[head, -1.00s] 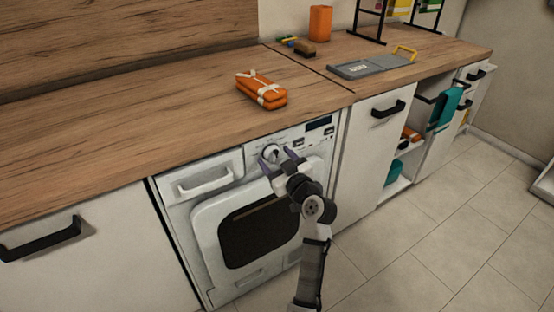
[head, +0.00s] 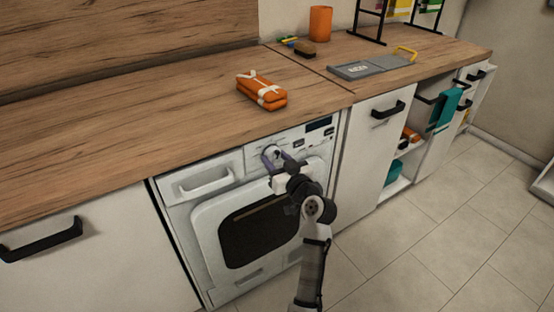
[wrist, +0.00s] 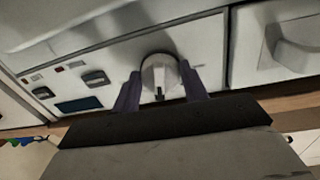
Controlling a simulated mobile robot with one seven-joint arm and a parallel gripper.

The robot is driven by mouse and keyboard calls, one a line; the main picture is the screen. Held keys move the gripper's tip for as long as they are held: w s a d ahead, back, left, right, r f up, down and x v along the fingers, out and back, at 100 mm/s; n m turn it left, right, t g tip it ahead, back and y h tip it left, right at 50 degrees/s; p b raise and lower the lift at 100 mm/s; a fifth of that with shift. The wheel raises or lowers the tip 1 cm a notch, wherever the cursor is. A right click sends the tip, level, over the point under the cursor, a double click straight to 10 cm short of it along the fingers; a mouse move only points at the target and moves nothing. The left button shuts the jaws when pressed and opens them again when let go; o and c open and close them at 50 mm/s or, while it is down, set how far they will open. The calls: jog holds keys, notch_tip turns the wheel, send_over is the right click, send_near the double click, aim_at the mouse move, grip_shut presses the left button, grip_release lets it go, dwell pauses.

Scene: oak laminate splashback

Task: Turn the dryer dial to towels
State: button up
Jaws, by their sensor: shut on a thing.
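The white dryer (head: 205,225) stands under the counter with its front facing me. Its round dial (head: 271,153) is on the control panel, left of the dark display. My gripper (head: 277,162) is at the dial, its two purple fingers on either side of the knob. In the wrist view the dial (wrist: 160,74) sits between the fingertips of my gripper (wrist: 160,88), and the gripper is shut on it. A small dark mark shows on the knob's lower edge in that view. The programme labels around the dial are too small to read.
The dryer's drawer handle (head: 206,181) is left of the dial and the display (head: 319,124) right of it. An orange strapped bundle (head: 262,91) lies on the wooden counter (head: 130,130) above. The tiled floor (head: 420,230) at right is clear.

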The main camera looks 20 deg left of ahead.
jog(key=m+p, duration=0.1)
jog(key=m, duration=0.2)
jog(key=shift+r+m, duration=0.15)
jog(key=shift+m, duration=0.25)
jog(key=m+p, duration=0.2)
jog(key=m, duration=0.1)
jog(key=m+p, duration=0.2)
jog(key=m, duration=0.1)
jog(key=shift+r+m+g, duration=0.1)
jog(key=shift+m+g, duration=0.2)
jog(key=shift+s+m+p, duration=0.1)
jog(key=shift+m+p, duration=0.75)
jog(key=shift+m, duration=0.25)
jog(key=o, duration=1)
jog(key=b+v, duration=0.2)
jog(key=v, duration=1.1)
jog(key=shift+s+d+b, duration=0.2)
jog(key=shift+d+b, duration=0.1)
jog(key=shift+d, duration=0.1)
